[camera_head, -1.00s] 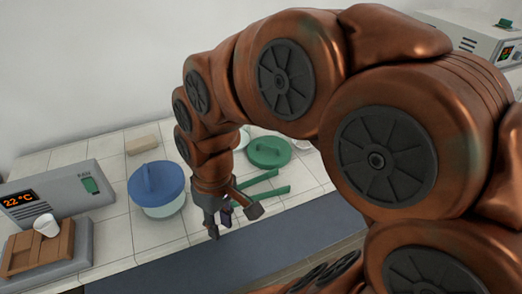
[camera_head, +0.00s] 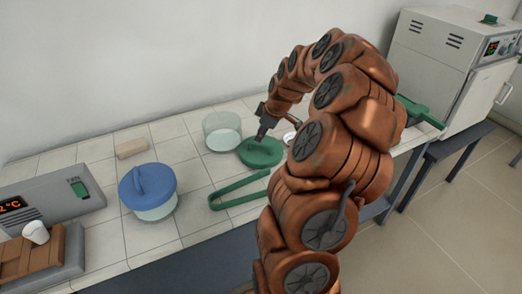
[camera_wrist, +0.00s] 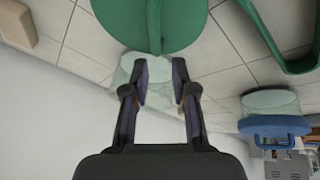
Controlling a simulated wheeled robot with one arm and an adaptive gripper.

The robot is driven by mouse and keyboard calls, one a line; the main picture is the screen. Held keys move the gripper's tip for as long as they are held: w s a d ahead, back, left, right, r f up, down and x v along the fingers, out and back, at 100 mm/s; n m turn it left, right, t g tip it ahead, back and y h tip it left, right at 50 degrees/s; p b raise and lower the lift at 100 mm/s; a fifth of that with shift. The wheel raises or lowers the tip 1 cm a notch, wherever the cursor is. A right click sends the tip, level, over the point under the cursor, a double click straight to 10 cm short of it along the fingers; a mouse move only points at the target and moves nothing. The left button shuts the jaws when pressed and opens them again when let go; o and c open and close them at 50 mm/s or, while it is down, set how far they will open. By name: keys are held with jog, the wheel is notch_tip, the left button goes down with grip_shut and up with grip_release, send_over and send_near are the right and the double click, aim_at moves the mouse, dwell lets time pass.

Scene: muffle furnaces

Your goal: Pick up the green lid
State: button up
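The green lid (camera_head: 266,155) lies on the white tiled bench, right of the middle. It is a round disc with a raised ridge handle. In the wrist view the lid (camera_wrist: 185,22) fills the top middle, its ridge in line with the gap between my fingers. My gripper (camera_head: 260,138) is pointing down at the lid's left part in the head view. The wrist view shows my gripper (camera_wrist: 160,75) open, with nothing between its two fingers. Whether the fingertips touch the lid is not clear.
An open glass dish (camera_head: 221,133) stands just behind and left of the lid. Green tongs (camera_head: 238,190) lie in front. A blue-lidded dish (camera_head: 148,190) and a beige block (camera_head: 131,148) are to the left. A furnace (camera_head: 440,60) stands at the right.

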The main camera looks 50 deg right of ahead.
aim_at(256, 144)
jog(key=shift+d+f, duration=0.35)
jog(key=shift+d, duration=0.2)
jog(key=shift+p+x, duration=1.55)
jog(key=shift+x, duration=2.1)
jog(key=shift+a, duration=0.2)
grip_shut()
